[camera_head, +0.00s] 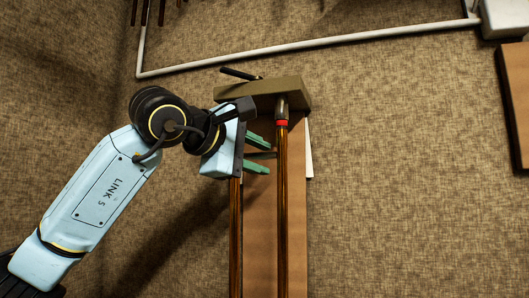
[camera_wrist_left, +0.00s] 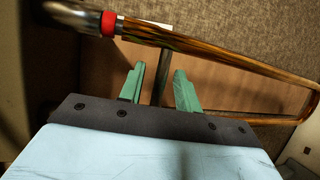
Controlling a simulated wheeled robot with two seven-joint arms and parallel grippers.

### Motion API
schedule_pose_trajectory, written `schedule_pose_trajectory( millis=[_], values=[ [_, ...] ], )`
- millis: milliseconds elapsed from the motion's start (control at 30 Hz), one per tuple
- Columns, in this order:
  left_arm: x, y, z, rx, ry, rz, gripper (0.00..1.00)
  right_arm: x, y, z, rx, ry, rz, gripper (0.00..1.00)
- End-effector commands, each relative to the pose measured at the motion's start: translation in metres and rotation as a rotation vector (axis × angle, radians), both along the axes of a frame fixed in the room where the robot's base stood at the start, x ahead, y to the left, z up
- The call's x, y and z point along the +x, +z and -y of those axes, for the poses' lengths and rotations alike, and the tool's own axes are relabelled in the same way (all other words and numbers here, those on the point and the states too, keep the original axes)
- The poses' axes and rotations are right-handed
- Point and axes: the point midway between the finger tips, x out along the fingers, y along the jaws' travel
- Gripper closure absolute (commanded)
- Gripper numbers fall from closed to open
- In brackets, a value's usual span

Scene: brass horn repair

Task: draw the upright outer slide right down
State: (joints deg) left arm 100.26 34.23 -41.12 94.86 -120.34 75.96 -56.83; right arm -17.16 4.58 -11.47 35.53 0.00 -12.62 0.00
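The upright outer slide (camera_head: 282,205) is a pair of streaked brown, glossy tubes running down out of the picture. Its right tube meets a grey metal end with a red band (camera_head: 282,123) just under a bracket. In the left wrist view the slide (camera_wrist_left: 220,58) runs across the top and curves round at the right. A grey cross stay (camera_head: 262,155) joins the tubes. My left gripper (camera_head: 257,154) is open, its green fingers above and below the stay. In the left wrist view the stay (camera_wrist_left: 164,72) stands between the fingers, with gaps. My right gripper is out of view.
A tan bracket (camera_head: 290,88) with a dark rod (camera_head: 240,74) sits above the slide. A brown board (camera_head: 262,230) stands behind the tubes. A white pipe (camera_head: 300,48) crosses the textured wall above. The wall to the right of the slide is mostly clear.

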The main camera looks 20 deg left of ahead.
Motion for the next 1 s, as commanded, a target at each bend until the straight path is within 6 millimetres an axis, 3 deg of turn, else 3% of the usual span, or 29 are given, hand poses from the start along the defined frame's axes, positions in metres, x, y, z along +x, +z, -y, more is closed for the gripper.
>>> schedule_pose_trajectory(
  millis=[200,500,767,1000],
  values=[
    [0.016,-0.003,0.008,0.000,-0.001,0.000,0.67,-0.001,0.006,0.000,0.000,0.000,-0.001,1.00],
    [0.018,-0.004,0.008,-0.001,-0.001,0.001,0.67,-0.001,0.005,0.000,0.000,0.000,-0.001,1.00],
    [0.018,-0.004,0.008,-0.001,-0.001,0.001,1.00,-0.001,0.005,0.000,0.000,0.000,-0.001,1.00],
    [0.017,-0.004,0.008,-0.001,-0.001,0.001,1.00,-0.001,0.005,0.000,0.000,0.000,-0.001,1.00]
  ],
)
